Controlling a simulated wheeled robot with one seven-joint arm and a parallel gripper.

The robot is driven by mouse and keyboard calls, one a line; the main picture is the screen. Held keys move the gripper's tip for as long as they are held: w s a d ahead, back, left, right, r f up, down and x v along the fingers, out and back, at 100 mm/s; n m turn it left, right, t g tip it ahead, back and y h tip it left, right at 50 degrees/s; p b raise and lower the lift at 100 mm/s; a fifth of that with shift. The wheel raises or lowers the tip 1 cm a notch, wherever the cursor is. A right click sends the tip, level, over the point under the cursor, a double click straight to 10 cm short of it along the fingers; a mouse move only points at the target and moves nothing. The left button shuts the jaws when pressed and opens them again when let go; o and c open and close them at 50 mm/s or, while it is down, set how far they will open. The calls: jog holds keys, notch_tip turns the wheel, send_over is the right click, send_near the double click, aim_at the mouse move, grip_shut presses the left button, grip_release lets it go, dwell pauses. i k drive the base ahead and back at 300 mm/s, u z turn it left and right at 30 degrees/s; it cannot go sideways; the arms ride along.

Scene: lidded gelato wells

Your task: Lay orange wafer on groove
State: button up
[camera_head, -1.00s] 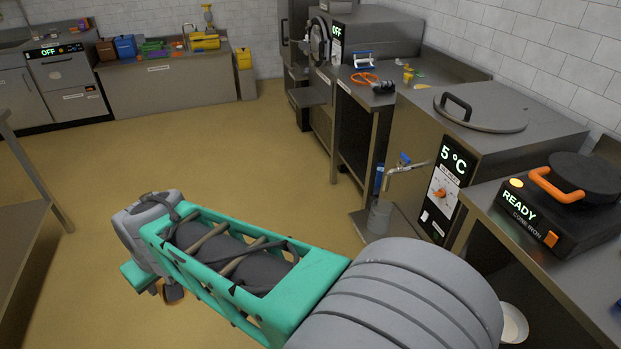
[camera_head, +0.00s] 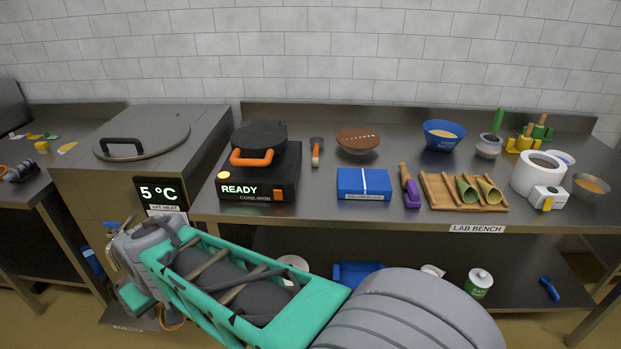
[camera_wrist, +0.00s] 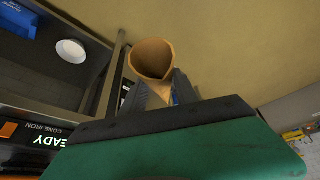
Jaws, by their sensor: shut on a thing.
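The orange wafer is a tan-orange cone (camera_wrist: 152,60), its open mouth facing up in the wrist view. My gripper (camera_wrist: 160,92) is shut on its narrow lower part. In the head view my arm reaches to the lower left, and only a bit of an orange rim (camera_head: 172,323) shows below it; the fingers are hidden there. The grooved wooden rack (camera_head: 437,190) lies on the lab bench, right of centre and well away from my gripper. A green cone (camera_head: 466,188) and a yellow-green cone (camera_head: 489,190) lie in it; bare grooves show at its left.
A lidded steel well (camera_head: 142,135) stands left.

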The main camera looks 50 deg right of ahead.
aim_at(441, 196)
jog(key=z, duration=1.9)
